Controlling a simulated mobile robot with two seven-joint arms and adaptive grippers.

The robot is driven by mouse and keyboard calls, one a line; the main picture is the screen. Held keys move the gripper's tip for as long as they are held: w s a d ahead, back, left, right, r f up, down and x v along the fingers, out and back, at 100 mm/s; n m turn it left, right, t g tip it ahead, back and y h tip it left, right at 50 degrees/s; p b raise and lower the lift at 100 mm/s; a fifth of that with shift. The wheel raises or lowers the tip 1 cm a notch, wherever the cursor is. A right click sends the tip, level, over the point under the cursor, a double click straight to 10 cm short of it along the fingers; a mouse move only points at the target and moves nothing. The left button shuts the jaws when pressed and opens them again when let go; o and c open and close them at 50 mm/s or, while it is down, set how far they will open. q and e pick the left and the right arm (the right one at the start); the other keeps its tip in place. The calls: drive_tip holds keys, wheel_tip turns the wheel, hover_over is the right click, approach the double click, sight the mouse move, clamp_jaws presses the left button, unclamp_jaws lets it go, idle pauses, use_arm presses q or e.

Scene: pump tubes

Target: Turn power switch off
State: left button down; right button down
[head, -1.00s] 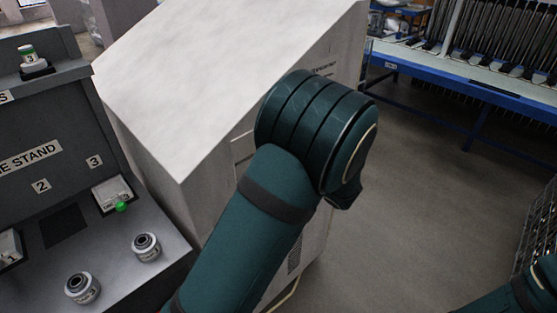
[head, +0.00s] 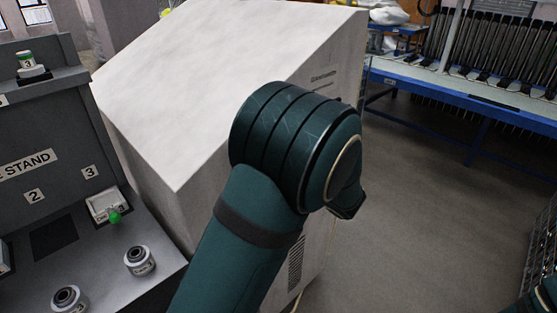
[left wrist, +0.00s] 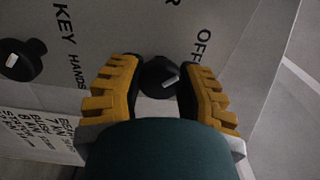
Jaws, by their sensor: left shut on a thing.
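A round black switch knob (left wrist: 158,77) with a short white mark stands on a grey panel in the left wrist view. The white mark slants up to the right. The word "OFF" is printed up and right of the knob, and a cut-off label ending in "R" is above it. My left gripper (left wrist: 160,82) has its yellow and black fingers on either side of the knob, shut on it. In the head view my left arm hides this gripper and the knob beside the large white cabinet (head: 220,75).
A second black knob (left wrist: 20,58) sits by the "KEY HANDS" lettering. A printed label (left wrist: 38,133) is below it. In the head view, a grey stand (head: 85,245) is at left and a blue-framed rack (head: 460,95) at the back right. Open floor lies between cabinet and rack.

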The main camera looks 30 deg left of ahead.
use_arm(q)
drive_tip(key=c, duration=0.5)
unclamp_jaws()
drive_tip(key=v, duration=1.2)
